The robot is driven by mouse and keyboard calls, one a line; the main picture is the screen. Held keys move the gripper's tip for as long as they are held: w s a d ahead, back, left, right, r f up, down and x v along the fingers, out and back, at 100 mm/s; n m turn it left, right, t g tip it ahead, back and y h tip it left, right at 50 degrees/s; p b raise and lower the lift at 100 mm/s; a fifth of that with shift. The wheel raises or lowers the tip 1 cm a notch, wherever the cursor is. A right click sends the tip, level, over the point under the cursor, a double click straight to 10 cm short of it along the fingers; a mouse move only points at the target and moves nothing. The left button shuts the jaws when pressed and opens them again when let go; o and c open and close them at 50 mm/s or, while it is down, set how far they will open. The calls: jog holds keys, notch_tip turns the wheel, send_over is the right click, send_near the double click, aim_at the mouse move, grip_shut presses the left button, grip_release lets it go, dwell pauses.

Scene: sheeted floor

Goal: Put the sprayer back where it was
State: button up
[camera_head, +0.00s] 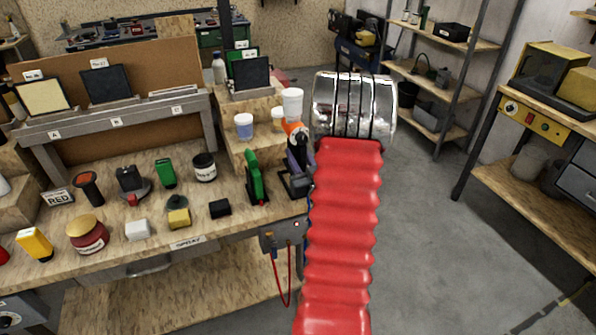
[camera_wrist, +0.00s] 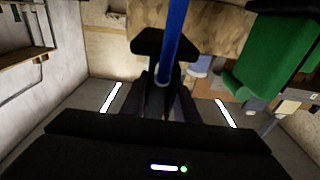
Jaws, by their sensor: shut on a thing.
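The sprayer (camera_head: 292,127), with a white cup on top and an orange part below it, shows just left of my red sleeve in the head view. Its lower part is partly hidden by my arm. In the wrist view my gripper (camera_wrist: 166,98) is shut on a dark part of the sprayer, with a blue hose (camera_wrist: 174,35) running up from it. A dark stand-like piece (camera_head: 296,185) is below the sprayer at the bench's right end. I cannot tell whether the sprayer touches it.
A green upright tool (camera_head: 254,178) stands close left of the sprayer; a green body (camera_wrist: 275,55) is close at right in the wrist view. Pale cups (camera_head: 243,127) stand behind. The bench holds several jars and blocks. Floor (camera_head: 430,230) right of my arm is clear.

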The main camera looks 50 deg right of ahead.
jog(key=shift+f, duration=0.8)
jog(key=shift+f, duration=2.05)
jog(key=shift+o, duration=1)
jog(key=shift+s+f, duration=0.1)
jog(key=shift+f, duration=0.1)
jog(key=o, duration=0.5)
jog(key=shift+c, duration=0.2)
jog(key=shift+r, duration=0.1)
jog(key=v, duration=1.2)
